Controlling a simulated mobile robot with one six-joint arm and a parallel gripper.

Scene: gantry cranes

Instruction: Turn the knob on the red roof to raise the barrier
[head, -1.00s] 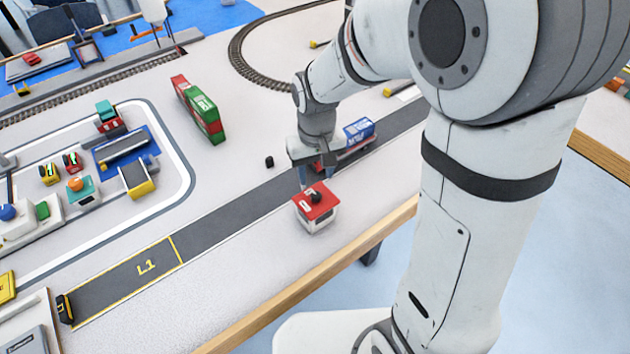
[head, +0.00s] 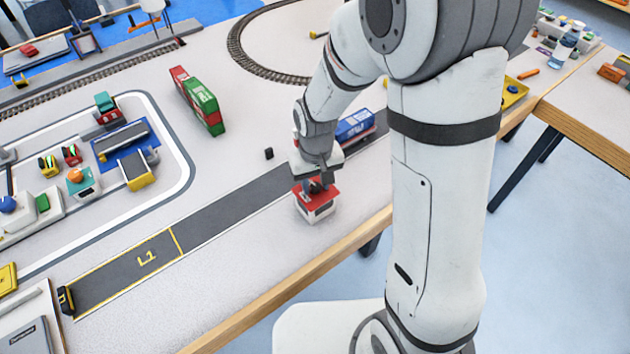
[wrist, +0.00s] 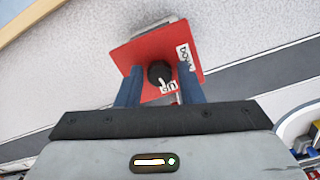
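The small white booth with the red roof (head: 319,190) stands on the table beside the grey road, near the front edge. The roof fills the upper middle of the wrist view (wrist: 132,50), with white labels reading "down" and, partly hidden, "up". A black round knob (wrist: 159,73) sits on the roof. My gripper (wrist: 163,85) is right over the roof, with its two blue fingers apart, one on each side of the knob. I see a gap between fingers and knob, so it looks open. The barrier cannot be made out clearly; my gripper may hide it.
A blue and white truck (head: 355,126) stands on the road just behind my gripper. A small black cylinder (head: 269,153) and a red and green container stack (head: 198,102) lie farther left. The wooden table edge (head: 350,240) is close in front.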

